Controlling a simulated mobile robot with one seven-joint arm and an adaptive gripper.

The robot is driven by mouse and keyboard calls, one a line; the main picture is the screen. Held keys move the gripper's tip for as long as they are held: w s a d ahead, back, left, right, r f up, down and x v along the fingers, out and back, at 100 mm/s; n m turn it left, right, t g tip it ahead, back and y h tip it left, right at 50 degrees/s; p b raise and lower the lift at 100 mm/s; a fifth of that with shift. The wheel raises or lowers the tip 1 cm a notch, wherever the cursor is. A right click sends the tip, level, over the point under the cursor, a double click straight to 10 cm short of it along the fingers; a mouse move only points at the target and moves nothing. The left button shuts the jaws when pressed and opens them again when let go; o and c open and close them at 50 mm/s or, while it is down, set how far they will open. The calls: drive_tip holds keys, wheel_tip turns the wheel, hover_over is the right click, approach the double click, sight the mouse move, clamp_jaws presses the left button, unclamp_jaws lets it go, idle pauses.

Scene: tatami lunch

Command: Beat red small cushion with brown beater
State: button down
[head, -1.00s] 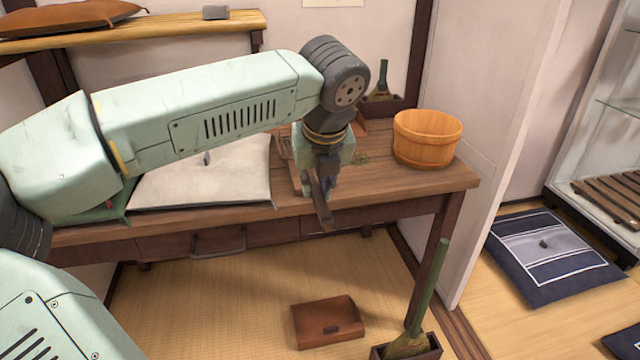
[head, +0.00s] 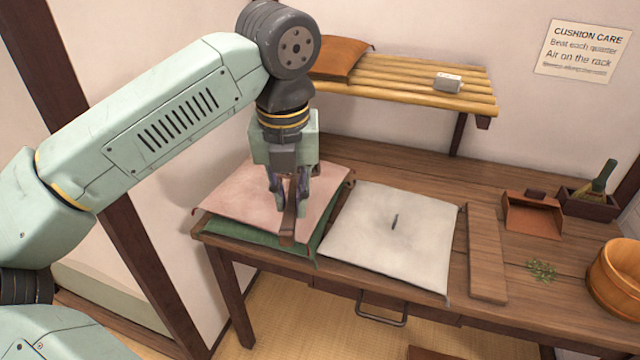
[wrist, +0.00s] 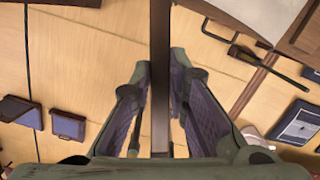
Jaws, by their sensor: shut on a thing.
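A faded pinkish-red cushion (head: 225,190) lies flat on a larger green cushion (head: 225,229) at the left end of the wooden table. My gripper (head: 291,196) points down in front of its right part and is shut on a brown wooden bar, the beater (head: 288,228). In the wrist view the beater (wrist: 160,55) runs straight between the two fingers of my gripper (wrist: 160,80). The bar's lower end overlaps the cushion's front edge in the head view; I cannot tell whether it touches.
A white cushion (head: 375,250) lies right of the red one, then a wooden board (head: 486,255), a dustpan (head: 533,218), green leaves (head: 541,270) and a wooden tub (head: 615,280). A slatted shelf (head: 400,80) behind holds an orange-brown cushion (head: 338,60).

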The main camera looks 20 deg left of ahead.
drive_tip(key=shift+s+a+r, duration=0.3)
drive_tip(key=shift+a+r, duration=0.2)
drive_tip(key=shift+a, duration=0.2)
wheel_tip(320, 180, down, 9)
drive_tip(key=b, duration=1)
wheel_tip(320, 180, up, 9)
drive_tip(key=p, duration=0.6)
drive_tip(key=shift+r, duration=0.15)
